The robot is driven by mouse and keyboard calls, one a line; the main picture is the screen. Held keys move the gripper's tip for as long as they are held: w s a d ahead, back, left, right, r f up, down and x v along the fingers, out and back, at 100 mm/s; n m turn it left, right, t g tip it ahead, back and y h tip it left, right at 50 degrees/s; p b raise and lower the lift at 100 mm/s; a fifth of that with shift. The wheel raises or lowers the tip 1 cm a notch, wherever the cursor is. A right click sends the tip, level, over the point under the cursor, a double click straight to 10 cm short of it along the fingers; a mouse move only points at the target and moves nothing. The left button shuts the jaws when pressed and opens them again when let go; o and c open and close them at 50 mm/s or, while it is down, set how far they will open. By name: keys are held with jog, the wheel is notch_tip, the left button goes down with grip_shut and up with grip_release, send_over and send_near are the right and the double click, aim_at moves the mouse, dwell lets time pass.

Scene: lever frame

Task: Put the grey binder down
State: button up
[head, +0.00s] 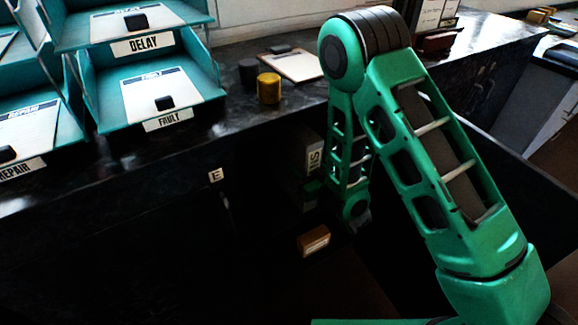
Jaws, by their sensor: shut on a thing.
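A dark grey binder (302,168) with a pale spine label stands upright in the shadow below the counter, left of my forearm. The label's letters are partly cut off by my arm. My gripper (313,187) shows only as a small green part against the binder, beside my wrist. It is shut on the binder. Its fingertips are lost in the dark, and I cannot tell whether the binder's lower edge touches a surface.
A brown box with a pale label (314,240) lies below the binder. The dark counter (225,130) carries teal trays (150,88) at left, a yellow cylinder (269,88), a black cylinder (248,72) and a clipboard (298,66). A small "E" tag (216,175) marks the counter's front.

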jog(key=w+a+f, duration=0.1)
jog(key=w+f, duration=0.9)
jog(key=shift+a, duration=0.35)
jog(key=shift+s, duration=0.1)
jog(key=o, duration=1.5)
jog(key=shift+o, duration=0.2)
jog(key=v, duration=1.2)
